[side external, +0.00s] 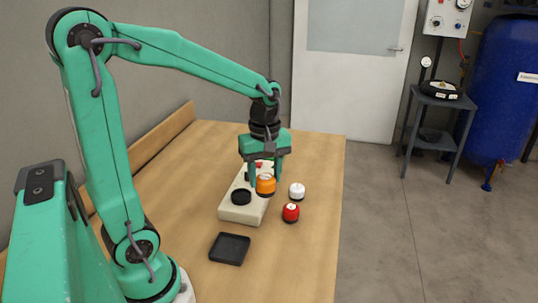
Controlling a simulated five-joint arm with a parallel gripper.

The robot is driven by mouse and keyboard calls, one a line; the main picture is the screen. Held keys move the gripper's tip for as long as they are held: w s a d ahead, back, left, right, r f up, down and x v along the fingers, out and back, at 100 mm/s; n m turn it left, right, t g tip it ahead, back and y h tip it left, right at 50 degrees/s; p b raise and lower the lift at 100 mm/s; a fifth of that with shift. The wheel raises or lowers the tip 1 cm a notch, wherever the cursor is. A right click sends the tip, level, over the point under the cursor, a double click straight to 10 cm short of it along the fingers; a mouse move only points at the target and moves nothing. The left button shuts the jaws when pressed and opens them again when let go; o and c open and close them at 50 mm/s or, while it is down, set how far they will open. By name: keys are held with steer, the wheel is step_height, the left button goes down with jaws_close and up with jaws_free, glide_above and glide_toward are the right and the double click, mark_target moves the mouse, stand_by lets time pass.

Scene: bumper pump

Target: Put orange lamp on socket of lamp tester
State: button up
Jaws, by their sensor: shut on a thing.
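My gripper (265,179) points down over the bench and is shut on the orange lamp (265,185). The lamp is upright and appears in front of the right part of the lamp tester. The lamp tester (234,213) is a cream box with a round black socket (241,197) on its top, left of the lamp. A small red part shows on the tester behind my gripper. Whether the lamp touches the tester or hangs above it, I cannot tell.
A white lamp (297,192) and a red lamp (291,212) stand on the wooden bench (310,255) right of the tester. An empty black tray (229,249) lies nearer the camera. The bench's right edge is close beyond the lamps. A low wooden board (160,135) runs along the wall.

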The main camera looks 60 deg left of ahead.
steer(key=shift+s+a+r+n, duration=0.1)
steer(key=shift+a+r+n, duration=0.1)
steer(key=shift+a+n, duration=0.3)
steer(key=shift+s+a+r+n, duration=0.1)
steer(key=shift+a+r+n, duration=0.05)
steer(key=shift+a+n, duration=0.35)
steer(key=a+f, duration=0.2)
steer(key=a, duration=0.2)
steer(key=a+f, duration=0.2)
steer(key=a, duration=0.1)
steer(key=a+f, duration=0.3)
steer(key=a, duration=0.1)
steer(key=shift+a, duration=0.3)
steer(key=shift+f, duration=2.05)
steer(key=shift+f, duration=0.15)
steer(key=o, duration=1)
step_height(320, 180, up, 12)
steer(key=shift+r, duration=0.2)
